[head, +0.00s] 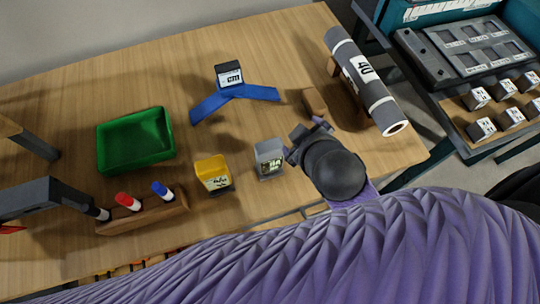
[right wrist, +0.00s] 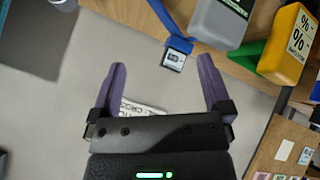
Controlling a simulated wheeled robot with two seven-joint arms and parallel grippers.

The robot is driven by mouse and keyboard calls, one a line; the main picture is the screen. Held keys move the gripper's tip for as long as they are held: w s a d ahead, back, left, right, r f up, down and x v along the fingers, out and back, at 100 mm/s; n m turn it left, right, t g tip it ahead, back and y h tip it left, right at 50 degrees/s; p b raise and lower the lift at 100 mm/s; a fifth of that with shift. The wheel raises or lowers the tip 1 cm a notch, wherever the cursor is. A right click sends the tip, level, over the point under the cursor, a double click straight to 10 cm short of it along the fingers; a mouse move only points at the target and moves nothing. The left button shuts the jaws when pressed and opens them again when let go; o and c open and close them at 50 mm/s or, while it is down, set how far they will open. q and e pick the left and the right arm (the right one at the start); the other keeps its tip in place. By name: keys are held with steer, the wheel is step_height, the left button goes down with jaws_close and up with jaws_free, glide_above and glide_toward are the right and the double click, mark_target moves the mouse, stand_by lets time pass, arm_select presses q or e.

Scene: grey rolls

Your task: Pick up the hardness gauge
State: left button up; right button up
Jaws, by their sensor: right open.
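A small grey gauge (head: 269,159) with a lit greenish display stands near the table's front edge, right of a yellow gauge (head: 212,173). I take the grey one as the hardness gauge; its label is too small to read surely. In the right wrist view the grey gauge (right wrist: 218,22) shows at the top, beyond the fingertips, beside the yellow gauge (right wrist: 289,45) marked %. My right gripper (head: 306,138) is just right of the grey gauge, above the table. In the wrist view the right gripper (right wrist: 163,64) is open with nothing between its purple fingers.
A blue stand (head: 258,92) with a "cm" block (head: 229,74) is behind the gauges. A green tray (head: 136,140) and a wooden marker rack (head: 148,213) lie left. A grey roll (head: 365,80) lies on the right, near a small wooden block (head: 315,102).

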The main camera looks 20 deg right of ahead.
steer(key=w+a+r+n+t+y, duration=0.4)
steer(key=a+r+n+t, duration=0.1)
steer(key=r+n, duration=0.45)
steer(key=w+a+r+n+t+y, duration=0.4)
steer(key=a+r+n+t, duration=0.15)
steer(key=r+n, duration=0.35)
steer(key=s+a+r+n+g+y, duration=0.1)
steer(key=s+a+n+g+y, duration=0.35)
steer(key=n, duration=0.75)
steer(key=s+a+r+n+g+y, duration=0.2)
steer(key=a+n+g+y, duration=0.55)
steer(key=n, duration=0.55)
steer(key=n+g+h, duration=0.8)
steer(key=n+h, duration=1.1)
steer(key=n, duration=0.4)
glide_above(269, 145)
steer(key=shift+m, duration=0.25)
step_height(269, 145, down, 20)
steer(key=shift+s+a+f, duration=0.1)
steer(key=shift+s+a, duration=0.05)
steer(key=f, duration=0.5)
steer(key=f+b, duration=0.1)
steer(key=f, duration=0.3)
steer(key=shift+d+f, duration=0.2)
steer(key=shift+f, duration=0.15)
jaws_close()
